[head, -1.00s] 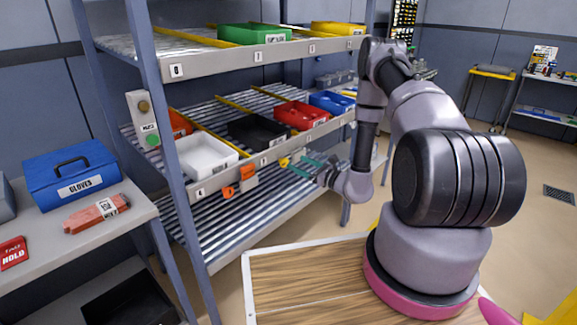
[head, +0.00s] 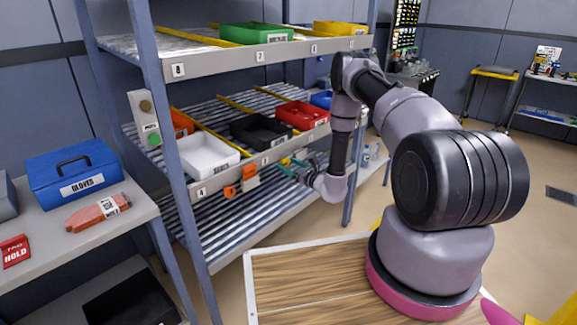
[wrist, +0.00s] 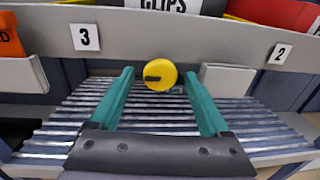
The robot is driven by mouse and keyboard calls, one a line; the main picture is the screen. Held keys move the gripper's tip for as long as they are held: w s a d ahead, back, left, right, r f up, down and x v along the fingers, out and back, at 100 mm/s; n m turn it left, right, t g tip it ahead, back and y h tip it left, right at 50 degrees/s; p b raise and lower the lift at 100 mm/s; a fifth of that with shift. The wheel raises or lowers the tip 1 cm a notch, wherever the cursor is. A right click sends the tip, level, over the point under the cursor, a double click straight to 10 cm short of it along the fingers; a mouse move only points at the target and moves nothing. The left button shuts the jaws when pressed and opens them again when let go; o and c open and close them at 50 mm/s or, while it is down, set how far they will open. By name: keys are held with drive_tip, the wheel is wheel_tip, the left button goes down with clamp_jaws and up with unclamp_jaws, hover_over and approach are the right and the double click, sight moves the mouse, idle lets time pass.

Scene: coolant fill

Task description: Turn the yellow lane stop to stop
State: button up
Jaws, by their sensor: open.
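The yellow lane stop (wrist: 160,75) is a round yellow knob with a dark bar, seen in the wrist view on the grey shelf rail between the labels 3 and 2. In the head view it is a small yellow spot (head: 285,161), partly hidden by my gripper. My gripper (wrist: 165,76) is open, with its teal fingers on either side of the knob in the picture. I cannot tell whether they touch it. In the head view my gripper (head: 287,167) is close in front of the rail.
Behind the rail are a white bin (head: 206,153), a black bin (head: 260,130) and a red bin (head: 302,114). A shelf upright (head: 165,130) stands left.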

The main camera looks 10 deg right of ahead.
drive_tip(key=shift+w+a, duration=0.1)
clamp_jaws()
